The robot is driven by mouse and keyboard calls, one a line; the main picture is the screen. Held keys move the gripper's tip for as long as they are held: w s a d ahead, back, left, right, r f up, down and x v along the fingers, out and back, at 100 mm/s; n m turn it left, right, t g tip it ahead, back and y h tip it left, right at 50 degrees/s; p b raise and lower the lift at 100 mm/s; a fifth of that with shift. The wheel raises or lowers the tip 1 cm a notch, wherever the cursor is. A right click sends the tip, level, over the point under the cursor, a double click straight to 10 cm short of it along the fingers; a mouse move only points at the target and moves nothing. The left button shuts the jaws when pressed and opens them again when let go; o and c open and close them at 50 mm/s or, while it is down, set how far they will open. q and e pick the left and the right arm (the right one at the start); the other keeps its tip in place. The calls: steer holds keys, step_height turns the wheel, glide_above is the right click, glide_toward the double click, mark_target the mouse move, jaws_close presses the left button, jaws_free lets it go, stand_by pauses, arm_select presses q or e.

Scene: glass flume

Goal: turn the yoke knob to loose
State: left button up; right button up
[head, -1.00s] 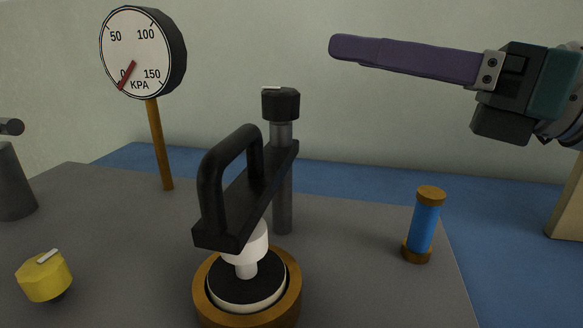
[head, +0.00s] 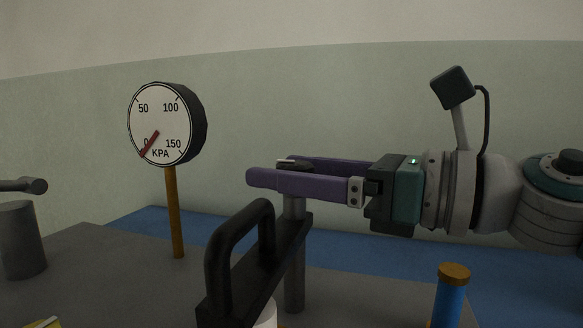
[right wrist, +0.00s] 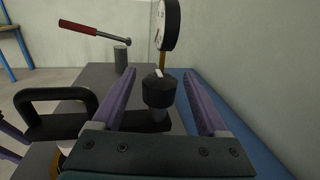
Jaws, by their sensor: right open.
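The yoke (head: 240,275) is a black bar with a raised loop handle, joined to a grey post (head: 294,270). The black yoke knob (right wrist: 158,90) tops the post; its pale pointer mark faces up. In the head view the knob (head: 290,164) is mostly hidden behind the near finger. My right gripper (head: 268,170) comes in level from the right, its long purple fingers either side of the knob. In the right wrist view the gripper (right wrist: 158,74) is open, with a gap showing on each side of the knob.
A pressure gauge (head: 160,124) on a yellow post stands behind, its needle near 0. A blue cylinder (head: 449,300) with brown cap stands at front right. A lever with red grip (right wrist: 78,27) rises from a grey post (head: 20,240). A yellow knob (head: 42,323) is cut off at lower left.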

jaws_close()
stand_by(0.6)
